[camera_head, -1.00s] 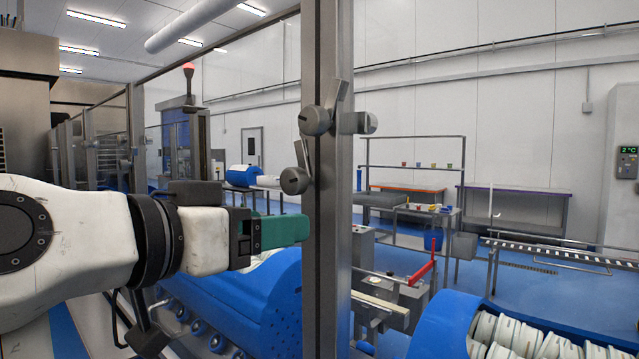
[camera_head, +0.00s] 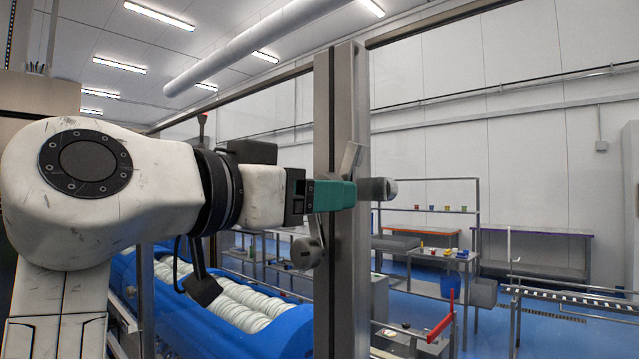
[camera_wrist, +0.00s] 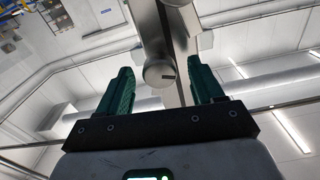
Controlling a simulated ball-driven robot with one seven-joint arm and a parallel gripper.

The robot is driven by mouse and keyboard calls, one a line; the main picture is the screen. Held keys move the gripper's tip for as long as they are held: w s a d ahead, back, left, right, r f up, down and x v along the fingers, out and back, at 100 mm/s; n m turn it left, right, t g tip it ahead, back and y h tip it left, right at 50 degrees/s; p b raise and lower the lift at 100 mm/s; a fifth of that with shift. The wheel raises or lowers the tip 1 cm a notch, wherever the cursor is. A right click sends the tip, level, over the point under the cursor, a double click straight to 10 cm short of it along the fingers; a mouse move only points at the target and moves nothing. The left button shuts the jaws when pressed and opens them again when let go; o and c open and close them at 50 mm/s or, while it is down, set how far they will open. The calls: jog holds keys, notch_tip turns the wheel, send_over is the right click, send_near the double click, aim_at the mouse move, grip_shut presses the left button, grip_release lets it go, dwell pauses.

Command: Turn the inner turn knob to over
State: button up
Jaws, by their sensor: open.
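A grey metal post (camera_head: 326,110) carries several turn knobs with flat levers. In the wrist view a round grey knob (camera_wrist: 159,74) sits between my two green fingers, apart from both; another knob (camera_wrist: 176,2) shows at the top edge. In the head view my gripper (camera_head: 346,195) is in front of the post at the upper knob's height and hides that knob; only its tilted lever (camera_head: 350,160) shows above. A lower knob (camera_head: 306,252) is below my gripper, and another knob (camera_head: 381,189) sticks out on the post's right side. I cannot tell which knob is the inner one. My gripper is open and empty.
A blue tub (camera_head: 235,318) with white rolls in it stands below my arm, left of the post. A red lever (camera_head: 440,322) is at lower right. Tables and a conveyor (camera_head: 570,297) stand further back. The air left of the post is filled by my arm.

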jog(key=shift+x, duration=0.8)
jog(key=shift+c, duration=0.3)
jog(key=shift+f, duration=0.1)
jog(key=c, duration=1)
